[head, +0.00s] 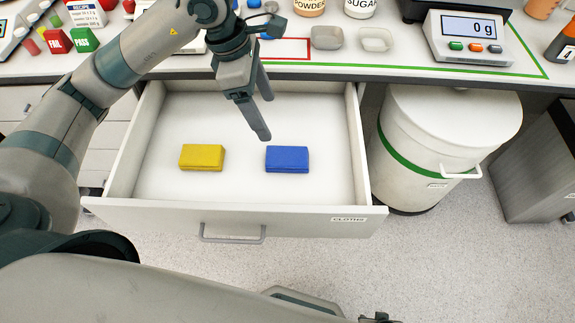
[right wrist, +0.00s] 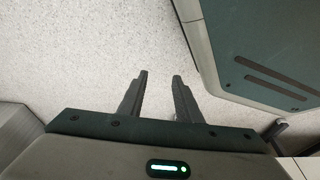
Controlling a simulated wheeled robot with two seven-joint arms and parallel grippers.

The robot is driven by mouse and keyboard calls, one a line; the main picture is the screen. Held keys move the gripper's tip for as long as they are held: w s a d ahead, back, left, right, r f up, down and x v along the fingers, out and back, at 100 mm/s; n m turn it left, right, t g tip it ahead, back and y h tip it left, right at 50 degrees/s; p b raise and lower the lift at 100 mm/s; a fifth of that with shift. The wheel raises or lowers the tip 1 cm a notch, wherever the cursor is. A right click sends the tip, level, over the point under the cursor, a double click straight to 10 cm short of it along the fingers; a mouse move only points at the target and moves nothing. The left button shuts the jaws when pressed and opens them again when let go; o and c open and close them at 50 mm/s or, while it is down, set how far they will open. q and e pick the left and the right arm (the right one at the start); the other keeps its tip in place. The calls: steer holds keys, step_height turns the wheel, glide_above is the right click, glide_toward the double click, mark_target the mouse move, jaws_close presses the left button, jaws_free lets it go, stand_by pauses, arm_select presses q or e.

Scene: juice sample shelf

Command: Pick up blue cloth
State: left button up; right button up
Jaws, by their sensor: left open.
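A folded yellow cloth (head: 202,157) lies left of the blue one in the drawer. The drawer walls surround both. A white bin (head: 440,130) stands right of the drawer. The worktop (head: 440,72) above carries a scale (head: 468,38), dishes and jars.

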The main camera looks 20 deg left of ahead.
arm_select(q)
steer(key=shift+f, duration=0.1)
stand_by(0.3)
steer(key=p, duration=0.2)
glide_above(281, 158)
step_height(281, 158, down, 10)
steer(key=shift+a+f, duration=0.1)
steer(key=shift+f, duration=0.75)
arm_select(e)
steer(key=shift+w+a+r+t, duration=0.1)
steer(key=shift+w+a+t, duration=0.2)
steer(key=shift+a, duration=0.25)
steer(key=shift+w+a+r+t, duration=0.1)
steer(key=shift+w+a+t, duration=0.2)
steer(key=shift+a, duration=0.2)
steer(key=shift+w, duration=0.1)
